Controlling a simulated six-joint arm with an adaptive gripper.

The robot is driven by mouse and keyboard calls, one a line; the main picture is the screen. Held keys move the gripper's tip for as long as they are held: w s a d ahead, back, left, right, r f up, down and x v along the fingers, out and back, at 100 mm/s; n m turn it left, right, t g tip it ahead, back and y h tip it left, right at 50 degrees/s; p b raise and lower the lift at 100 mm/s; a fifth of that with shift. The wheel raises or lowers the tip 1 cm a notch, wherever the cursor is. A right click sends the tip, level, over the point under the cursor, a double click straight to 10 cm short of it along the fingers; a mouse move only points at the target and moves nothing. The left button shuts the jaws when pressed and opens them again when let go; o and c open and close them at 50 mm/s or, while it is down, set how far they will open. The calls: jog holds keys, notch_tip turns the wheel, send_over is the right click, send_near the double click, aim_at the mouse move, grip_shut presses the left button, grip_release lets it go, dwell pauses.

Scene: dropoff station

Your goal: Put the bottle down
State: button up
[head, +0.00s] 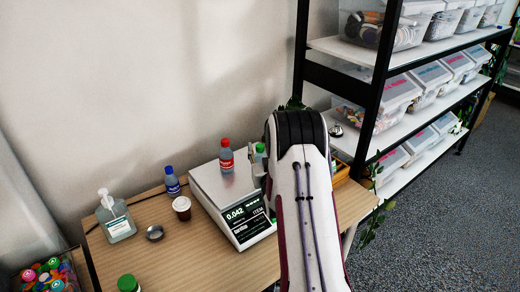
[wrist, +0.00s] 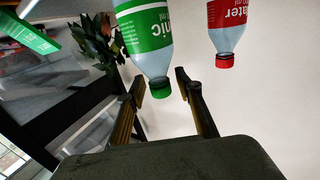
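A green-labelled bottle with a green cap (wrist: 145,35) shows upside down in the wrist view, its cap in line with the gap between my fingertips. My gripper (wrist: 160,79) is open, with clear space on both sides of the cap; nothing is seen clamped. In the head view the green-capped bottle (head: 260,149) is at the scale's right side, partly hidden by my arm; its base is hidden. A red-capped bottle (head: 227,155) stands upright on the scale (head: 205,187); it also shows right of my fingers in the wrist view (wrist: 226,28).
A blue-capped bottle (head: 172,182), brown cup (head: 182,208), small metal dish (head: 155,233) and sanitizer pump bottle (head: 115,220) stand on the wooden table (head: 190,255). Another green cap (head: 128,283) shows at the front edge. A black shelf rack (head: 375,100) with bins stands right.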

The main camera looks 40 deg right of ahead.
jog(key=shift+r, duration=0.15)
jog(key=shift+s, duration=0.1)
jog(key=v, duration=1.1)
jog(key=shift+s+a, duration=0.2)
jog(key=shift+s, duration=0.15)
dwell(0.6)
